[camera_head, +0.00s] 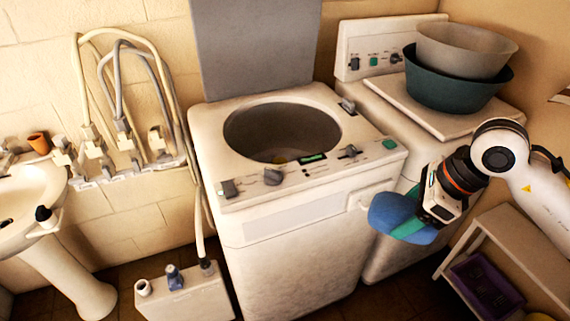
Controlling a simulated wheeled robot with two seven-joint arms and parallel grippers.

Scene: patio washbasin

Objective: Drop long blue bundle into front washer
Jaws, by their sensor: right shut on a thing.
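A small yellowish thing shows at the bottom of the drum. The gripper's fingertips are hidden behind the bundle. My left gripper is not in view.
A second washer (375,98) stands behind to the right, with a teal basin (455,90) and a grey basin (468,50) stacked on it. A shelf with a purple crate (485,285) is at the lower right. Hoses (120,90) and a sink (25,205) are at the left.

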